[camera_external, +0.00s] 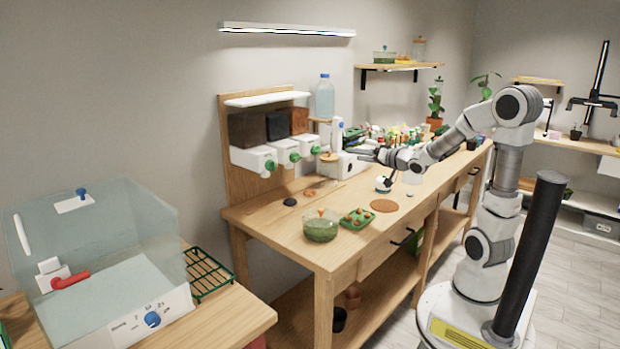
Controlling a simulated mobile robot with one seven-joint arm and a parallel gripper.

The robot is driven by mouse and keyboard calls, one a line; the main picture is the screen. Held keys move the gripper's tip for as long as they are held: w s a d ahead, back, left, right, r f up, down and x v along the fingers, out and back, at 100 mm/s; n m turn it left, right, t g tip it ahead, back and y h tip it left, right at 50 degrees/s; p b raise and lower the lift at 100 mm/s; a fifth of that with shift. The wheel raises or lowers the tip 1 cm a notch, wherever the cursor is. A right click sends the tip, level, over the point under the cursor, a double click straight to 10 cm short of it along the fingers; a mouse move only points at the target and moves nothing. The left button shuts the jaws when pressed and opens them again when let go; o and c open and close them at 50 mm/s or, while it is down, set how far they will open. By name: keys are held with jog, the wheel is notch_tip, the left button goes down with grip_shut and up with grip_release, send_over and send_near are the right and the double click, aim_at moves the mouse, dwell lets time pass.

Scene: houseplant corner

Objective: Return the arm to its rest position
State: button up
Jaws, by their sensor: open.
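My gripper (368,152) is at the end of my arm, which reaches left from my base at the lower right over the wooden workbench (285,234). The gripper is open and pointing left, above the bench top in front of the white machine at its back. Its fingers are small and partly blend with the things behind them. I cannot see anything held. A small white pot or cup (383,184) stands on the bench below the wrist, apart from the gripper as far as I can tell.
On the bench are a green bowl (320,228), a green tray (357,218), a brown disc (384,205) and several plants at the back. A dispenser rack (265,158) stands behind. A clear tank (95,255) is at left. The floor behind my base is clear.

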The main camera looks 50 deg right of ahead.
jog(key=d+r+m+t+h+p, duration=0.1)
jog(key=d+r+h+p, duration=0.25)
jog(key=r, duration=0.45)
jog(key=d+r+m+h+p, duration=0.1)
jog(key=d+r+h+p, duration=0.2)
jog(key=r, duration=0.5)
jog(key=s+a+f+n+g+y+b, duration=0.35)
jog(key=s+a+f+g, duration=0.35)
jog(key=s+f, duration=0.5)
jog(key=s+a+f+n+g+y+b, duration=0.3)
jog(key=s+a+f+n+g, duration=0.2)
jog(key=s+a+f, duration=0.6)
jog(key=s+d+r+p, duration=0.2)
jog(key=d+r+p, duration=0.1)
jog(key=r+p, duration=1.1)
jog(key=shift+s+r, duration=0.15)
jog(key=shift+r, duration=0.5)
